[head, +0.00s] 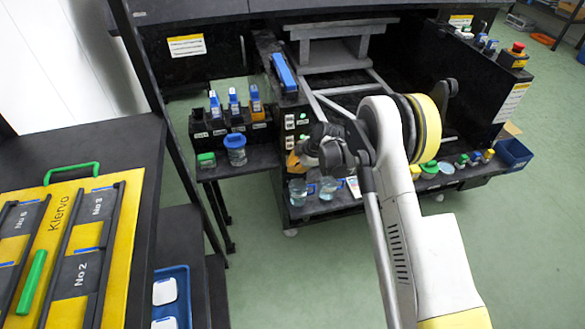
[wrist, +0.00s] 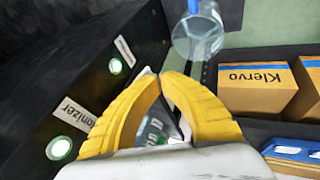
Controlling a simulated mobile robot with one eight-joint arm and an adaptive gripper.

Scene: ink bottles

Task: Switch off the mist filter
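A dark panel (wrist: 95,93) fills the left of the wrist view. It carries two green-lit round switches, an upper one (wrist: 115,66) and a lower one (wrist: 60,148). The label beside the lower one (wrist: 75,114) ends in "onizer"; the label by the upper one (wrist: 124,50) is too oblique to read, so I cannot tell which switch is the mist filter's. In the head view the lit panel switches (head: 290,125) show left of my wrist. My gripper (wrist: 161,75) has its yellow fingertips together, beside the upper switch and apart from it. In the head view the fingers are mostly hidden.
A clear bottle with a blue part (wrist: 198,33) and cardboard Klervo boxes (wrist: 255,88) lie beyond and right of the fingers. In the head view, a blue-lidded jar (head: 236,150) and several ink bottles (head: 234,105) stand left of the panel. Clear beakers (head: 298,191) stand below it.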

